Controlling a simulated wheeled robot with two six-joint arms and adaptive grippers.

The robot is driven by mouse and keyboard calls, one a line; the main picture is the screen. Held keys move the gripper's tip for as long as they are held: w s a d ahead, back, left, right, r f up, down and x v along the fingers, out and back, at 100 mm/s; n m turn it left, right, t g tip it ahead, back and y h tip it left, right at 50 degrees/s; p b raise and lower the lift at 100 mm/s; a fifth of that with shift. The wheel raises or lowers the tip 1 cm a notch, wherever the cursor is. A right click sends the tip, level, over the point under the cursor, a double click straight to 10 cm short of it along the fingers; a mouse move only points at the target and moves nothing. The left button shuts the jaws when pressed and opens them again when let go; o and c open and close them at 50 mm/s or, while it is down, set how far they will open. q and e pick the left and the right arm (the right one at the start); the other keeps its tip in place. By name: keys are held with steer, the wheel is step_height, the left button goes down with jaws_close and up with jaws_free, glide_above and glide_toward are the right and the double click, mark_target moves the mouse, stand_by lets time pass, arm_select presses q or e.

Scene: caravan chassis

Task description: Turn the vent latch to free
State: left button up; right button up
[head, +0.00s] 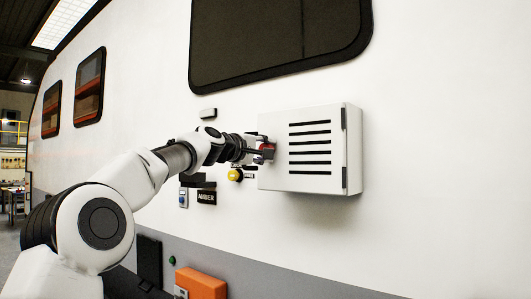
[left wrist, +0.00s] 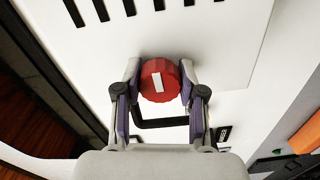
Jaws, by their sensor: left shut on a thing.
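The vent latch is a round red knob with a white bar on its face (left wrist: 158,81). It sits on the white slatted vent box (head: 320,180), near the box's left edge in the head view. My left gripper (left wrist: 159,84) has one finger on each side of the knob and is shut on it. In the head view my left gripper (head: 266,151) reaches the box from the left and partly hides the red knob. The white bar looks nearly upright, slightly tilted, in the left wrist view. My right gripper is not in view.
Left of the box are a yellow knob (head: 235,175), an AMBER label (head: 206,198) and a small blue-white switch (head: 183,198). An orange box (head: 201,286) is low on the wall. A dark window (head: 280,40) is above. The wall right of the box is clear.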

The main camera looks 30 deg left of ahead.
arm_select(q)
steer(key=shift+r, duration=0.1)
stand_by(0.4)
steer(key=o, duration=1.2)
steer(key=shift+c, duration=0.2)
steer(key=shift+w, duration=0.1)
steer(key=s, duration=0.7)
steer(key=shift+s+a, duration=0.15)
steer(key=shift+a, duration=0.05)
